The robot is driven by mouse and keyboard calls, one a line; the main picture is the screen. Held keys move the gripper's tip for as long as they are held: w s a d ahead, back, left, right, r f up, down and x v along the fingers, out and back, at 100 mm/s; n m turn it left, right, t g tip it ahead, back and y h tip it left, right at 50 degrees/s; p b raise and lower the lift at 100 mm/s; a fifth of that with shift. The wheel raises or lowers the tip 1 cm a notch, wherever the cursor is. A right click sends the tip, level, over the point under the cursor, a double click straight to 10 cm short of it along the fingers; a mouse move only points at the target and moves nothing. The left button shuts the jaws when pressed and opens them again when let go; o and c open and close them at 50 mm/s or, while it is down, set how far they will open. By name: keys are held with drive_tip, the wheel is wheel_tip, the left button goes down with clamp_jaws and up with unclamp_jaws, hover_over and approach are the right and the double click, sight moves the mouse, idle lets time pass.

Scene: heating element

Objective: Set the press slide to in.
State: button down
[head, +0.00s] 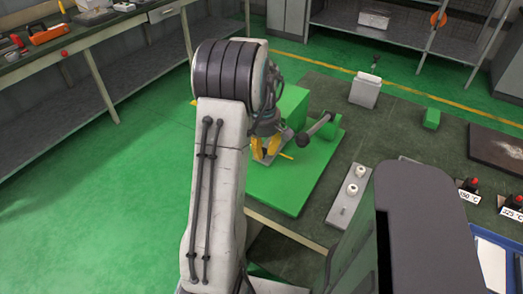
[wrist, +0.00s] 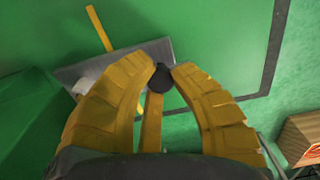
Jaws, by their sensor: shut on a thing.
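The press is a green machine with a flat green base (head: 278,190) and a green block (head: 293,104) in the head view. A dark lever with a round black end (head: 318,125) sticks out beside the block. My gripper (head: 264,158) is low over the base, left of the lever, its yellow fingers pointing down. In the wrist view its fingertips (wrist: 166,72) are closed around a small black knob (wrist: 160,84). A grey plate (wrist: 120,60) and a yellow strip (wrist: 94,28) lie beneath it. The slide's position is mostly hidden by my arm and fingers.
A grey plate with white knobs (head: 343,207) lies right of the press. A workbench (head: 75,38) stands at left.

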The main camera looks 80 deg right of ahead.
drive_tip(key=c, duration=1.1)
unclamp_jaws()
drive_tip(key=shift+s+d, duration=0.1)
drive_tip(key=shift+d, duration=0.1)
drive_tip(key=shift+o, duration=0.2)
wheel_tip(320, 180, up, 12)
